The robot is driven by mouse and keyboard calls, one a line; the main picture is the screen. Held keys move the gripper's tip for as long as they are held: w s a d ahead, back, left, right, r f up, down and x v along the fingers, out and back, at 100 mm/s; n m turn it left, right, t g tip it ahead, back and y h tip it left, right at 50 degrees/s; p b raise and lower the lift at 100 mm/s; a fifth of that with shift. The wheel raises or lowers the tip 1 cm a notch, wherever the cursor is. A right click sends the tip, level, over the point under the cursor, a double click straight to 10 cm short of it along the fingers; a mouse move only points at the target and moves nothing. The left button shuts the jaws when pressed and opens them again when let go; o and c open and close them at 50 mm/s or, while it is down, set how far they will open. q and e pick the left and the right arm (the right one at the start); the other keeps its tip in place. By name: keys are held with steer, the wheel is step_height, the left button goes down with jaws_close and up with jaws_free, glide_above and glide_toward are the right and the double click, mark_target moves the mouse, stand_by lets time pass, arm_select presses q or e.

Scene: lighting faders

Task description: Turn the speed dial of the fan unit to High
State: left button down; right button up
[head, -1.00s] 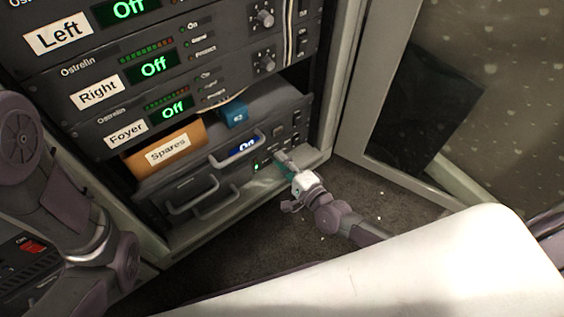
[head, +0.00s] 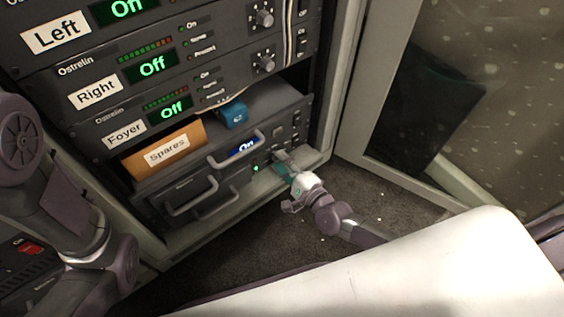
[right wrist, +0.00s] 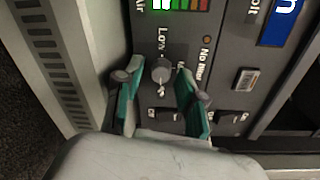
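The fan unit (head: 222,185) is the dark lowest panel in the rack, with a blue display (head: 243,148) reading "On". Its speed dial (right wrist: 160,72) is a small grey knob in the right wrist view, beside a "Low" label; the other dial marking is partly hidden. My right gripper (right wrist: 156,84) is open, with its green-padded fingers on either side of the dial and visible gaps beside the knob. In the head view, my right gripper (head: 281,162) is at the unit's right part and hides the dial. My left gripper is not in view.
Metal handles (head: 193,197) stick out of the unit's front. Above are an orange "Spares" box (head: 163,150), a blue item (head: 233,115) and amplifier panels (head: 150,68). Small switches (right wrist: 165,114) lie close to the dial. A cabinet door (head: 385,165) stands open at right.

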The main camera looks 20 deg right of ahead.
stand_by(0.3)
steer(key=v, duration=1.2)
